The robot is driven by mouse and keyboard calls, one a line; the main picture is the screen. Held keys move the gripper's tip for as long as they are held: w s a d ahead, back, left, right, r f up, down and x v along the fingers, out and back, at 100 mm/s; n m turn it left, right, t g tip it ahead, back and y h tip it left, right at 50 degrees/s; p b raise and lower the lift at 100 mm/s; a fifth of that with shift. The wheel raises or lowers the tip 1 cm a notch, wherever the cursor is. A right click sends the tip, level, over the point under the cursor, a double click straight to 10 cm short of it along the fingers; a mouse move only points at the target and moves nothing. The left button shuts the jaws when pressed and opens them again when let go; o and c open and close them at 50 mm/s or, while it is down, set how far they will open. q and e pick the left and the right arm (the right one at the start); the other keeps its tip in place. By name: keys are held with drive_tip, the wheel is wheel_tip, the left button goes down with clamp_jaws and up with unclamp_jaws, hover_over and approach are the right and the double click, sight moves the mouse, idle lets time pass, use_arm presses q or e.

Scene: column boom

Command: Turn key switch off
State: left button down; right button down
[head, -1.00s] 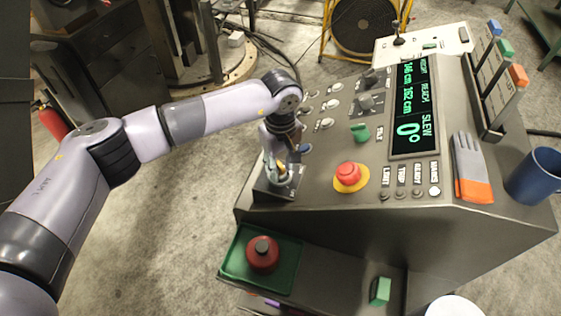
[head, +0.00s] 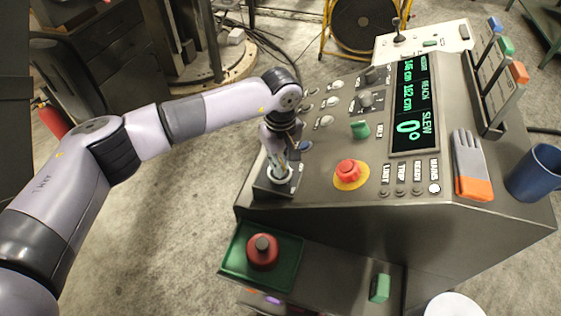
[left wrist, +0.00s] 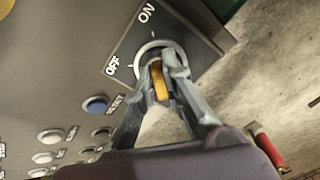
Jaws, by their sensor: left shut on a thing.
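The key switch shows in the left wrist view as a pale round collar (left wrist: 137,66) on a dark plate marked ON and OFF. The yellow key (left wrist: 161,88) stands in it. My left gripper (left wrist: 163,69) is shut on the key, with a finger on either side; the fingers partly cover the collar. Which mark the key points to, I cannot tell. In the head view, the switch plate (head: 264,190) is at the console's near left corner, with my left gripper (head: 279,172) over it, hiding the key. My right gripper is in neither view.
A red mushroom button (head: 347,171) on a yellow base stands right of the switch. A blue button (left wrist: 95,104) is close by. A glove (head: 470,165) and blue mug (head: 536,174) are at right.

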use_arm(q)
drive_tip(key=shift+f+n+b, duration=0.1)
drive_tip(key=shift+n+b, duration=0.2)
drive_tip(key=shift+b, duration=0.35)
drive_tip(key=n+b, duration=0.4)
drive_tip(key=b, duration=0.1)
drive_tip(key=n+b, duration=0.5)
drive_tip(key=b, duration=0.1)
drive_tip(key=shift+w+d+f, duration=0.1)
drive_tip(key=shift+w, duration=0.1)
drive_tip(key=n+b, duration=0.2)
drive_tip(key=n, duration=0.1)
drive_tip(key=shift+n+b, duration=0.3)
drive_tip(key=shift+b, duration=0.1)
drive_tip(key=shift+w+r+n+b, duration=0.1)
drive_tip(key=shift+r+n+b, duration=0.1)
drive_tip(key=shift+n+b, duration=0.85)
drive_tip(key=shift+n, duration=0.45)
drive_tip(key=shift+r, duration=0.1)
drive_tip(key=c, duration=1.7)
unclamp_jaws()
